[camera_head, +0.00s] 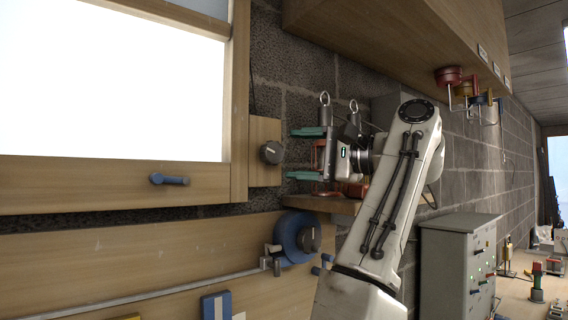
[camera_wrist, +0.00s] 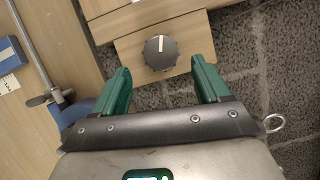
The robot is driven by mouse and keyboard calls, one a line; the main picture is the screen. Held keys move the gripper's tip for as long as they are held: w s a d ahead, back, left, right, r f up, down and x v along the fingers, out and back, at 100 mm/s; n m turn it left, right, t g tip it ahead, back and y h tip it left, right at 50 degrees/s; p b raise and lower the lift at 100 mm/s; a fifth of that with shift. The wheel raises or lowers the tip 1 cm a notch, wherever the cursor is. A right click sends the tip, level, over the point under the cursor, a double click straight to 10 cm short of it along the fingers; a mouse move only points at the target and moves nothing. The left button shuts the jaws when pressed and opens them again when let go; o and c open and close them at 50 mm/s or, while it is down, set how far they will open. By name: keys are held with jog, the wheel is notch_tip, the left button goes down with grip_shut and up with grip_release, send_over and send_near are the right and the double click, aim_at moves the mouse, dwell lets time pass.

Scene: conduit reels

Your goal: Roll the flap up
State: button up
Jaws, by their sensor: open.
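A dark round knob (camera_head: 271,152) sits on a small wooden plate (camera_head: 264,127) on the block wall, right of a wooden frame (camera_head: 120,184) around a bright white panel (camera_head: 110,85), which may be the flap. My gripper (camera_head: 298,153) is open, its green fingers pointing left at the knob, one above and one below its height. In the wrist view the knob (camera_wrist: 160,53) with a pale pointer line lies between and just beyond the fingertips (camera_wrist: 160,68). The fingers appear clear of it. A blue handle (camera_head: 169,179) is on the frame's lower rail.
A blue reel (camera_head: 297,237) with a grey knob and a metal rod (camera_head: 150,296) are mounted below. A wooden shelf (camera_head: 322,204) lies under my gripper, and a wooden cabinet (camera_head: 400,30) hangs above. A grey box with lights (camera_head: 456,265) stands at right.

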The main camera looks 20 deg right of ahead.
jog(key=b+v, duration=0.1)
jog(key=v, duration=0.4)
jog(key=shift+s+d, duration=0.2)
jog(key=shift+s, duration=0.05)
